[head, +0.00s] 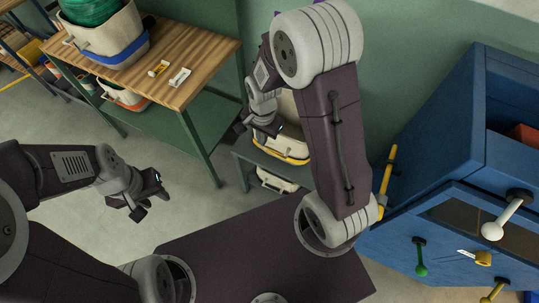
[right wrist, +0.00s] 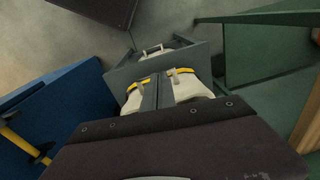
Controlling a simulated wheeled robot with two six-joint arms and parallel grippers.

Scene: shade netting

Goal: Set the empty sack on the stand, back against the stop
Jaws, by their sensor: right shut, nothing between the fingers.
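A pale sack with a yellow band (head: 291,149) stands on a low grey-green stand (head: 243,157) in the middle of the head view, partly behind my right arm. In the right wrist view the sack (right wrist: 194,88) shows on both sides of my right gripper (right wrist: 157,82), on the stand (right wrist: 198,56). My right gripper (head: 262,130) is shut and empty, in front of the sack; whether it touches it I cannot tell. The stop and the sack's inside are hidden. My left gripper (head: 150,200) is open and empty over the floor, left of the stand.
A wood-topped table (head: 205,60) at upper left bears a blue-banded sack (head: 120,52) with green netting and small items. An orange-banded sack (head: 122,95) is on its lower shelf. Another pale sack (head: 275,181) is below the stand. A blue cabinet (head: 450,140) with projecting handles bounds the right.

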